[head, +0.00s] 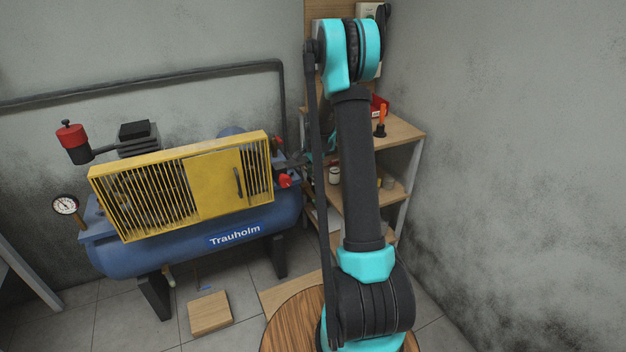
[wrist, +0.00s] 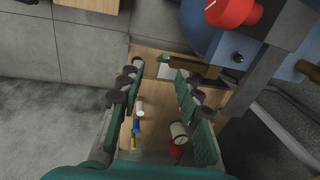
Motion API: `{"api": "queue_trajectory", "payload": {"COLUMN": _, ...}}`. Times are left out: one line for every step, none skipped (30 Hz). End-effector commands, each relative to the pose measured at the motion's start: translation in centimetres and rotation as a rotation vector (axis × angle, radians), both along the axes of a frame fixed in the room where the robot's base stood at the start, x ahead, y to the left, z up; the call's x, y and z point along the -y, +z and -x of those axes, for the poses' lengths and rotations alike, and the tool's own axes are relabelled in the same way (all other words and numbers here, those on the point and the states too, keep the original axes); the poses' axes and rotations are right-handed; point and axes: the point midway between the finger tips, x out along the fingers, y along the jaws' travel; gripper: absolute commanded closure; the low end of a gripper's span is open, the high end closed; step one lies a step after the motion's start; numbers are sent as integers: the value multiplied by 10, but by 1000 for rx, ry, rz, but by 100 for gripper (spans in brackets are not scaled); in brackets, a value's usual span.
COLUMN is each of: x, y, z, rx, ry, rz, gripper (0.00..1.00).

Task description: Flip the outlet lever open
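A small red part (head: 285,181), which looks like the outlet lever, sits at the right end of the blue compressor tank (head: 175,250). A red knob-like part (wrist: 232,12) shows at the top right of the wrist view, cut by the frame edge; I cannot tell if it is the same part or which way it is turned. My gripper (wrist: 156,76) is open in the wrist view, with its two fingers apart and nothing held between them. The red part lies outside the fingers, up and to the right. In the head view my arm largely hides the gripper.
A wooden shelf unit (head: 402,130) stands right of the compressor, with small jars and tools. A yellow guard (head: 215,182) covers the compressor front. A gauge (head: 65,205) is at its left. A wooden block (head: 210,313) lies on the floor. The right wall is bare.

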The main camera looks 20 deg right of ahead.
Motion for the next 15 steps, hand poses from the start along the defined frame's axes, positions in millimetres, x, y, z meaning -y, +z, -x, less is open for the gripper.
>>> {"api": "queue_trajectory", "payload": {"x": -2, "y": 6, "z": 8, "rx": 6, "ry": 32, "rz": 4, "gripper": 66}}
{"api": "queue_trajectory", "payload": {"x": -3, "y": 9, "z": 13, "rx": 10, "ry": 52, "rz": 8, "gripper": 66}}
{"api": "queue_trajectory", "payload": {"x": -4, "y": 12, "z": 18, "rx": 16, "ry": 80, "rz": 12, "gripper": 66}}
{"api": "queue_trajectory", "payload": {"x": -5, "y": 15, "z": 22, "rx": 20, "ry": 100, "rz": 15, "gripper": 66}}
{"api": "queue_trajectory", "payload": {"x": -6, "y": 17, "z": 27, "rx": 24, "ry": 119, "rz": 19, "gripper": 66}}
{"api": "queue_trajectory", "payload": {"x": -8, "y": 21, "z": 32, "rx": 30, "ry": 147, "rz": 23, "gripper": 66}}
{"api": "queue_trajectory", "payload": {"x": -9, "y": 23, "z": 37, "rx": 35, "ry": 168, "rz": 27, "gripper": 66}}
{"api": "queue_trajectory", "payload": {"x": -10, "y": 26, "z": 41, "rx": 38, "ry": 187, "rz": 31, "gripper": 66}}
{"api": "queue_trajectory", "payload": {"x": -11, "y": 29, "z": 47, "rx": 43, "ry": 214, "rz": 35, "gripper": 66}}
{"api": "queue_trajectory", "payload": {"x": -12, "y": 31, "z": 51, "rx": 47, "ry": 233, "rz": 39, "gripper": 66}}
{"api": "queue_trajectory", "payload": {"x": -13, "y": 33, "z": 55, "rx": 51, "ry": 251, "rz": 42, "gripper": 66}}
{"api": "queue_trajectory", "payload": {"x": -14, "y": 36, "z": 60, "rx": 56, "ry": 275, "rz": 47, "gripper": 66}}
{"api": "queue_trajectory", "payload": {"x": -15, "y": 38, "z": 64, "rx": 61, "ry": 292, "rz": 50, "gripper": 66}}
{"api": "queue_trajectory", "payload": {"x": -16, "y": 39, "z": 68, "rx": 64, "ry": 307, "rz": 54, "gripper": 66}}
{"api": "queue_trajectory", "payload": {"x": -17, "y": 41, "z": 72, "rx": 68, "ry": 327, "rz": 58, "gripper": 66}}
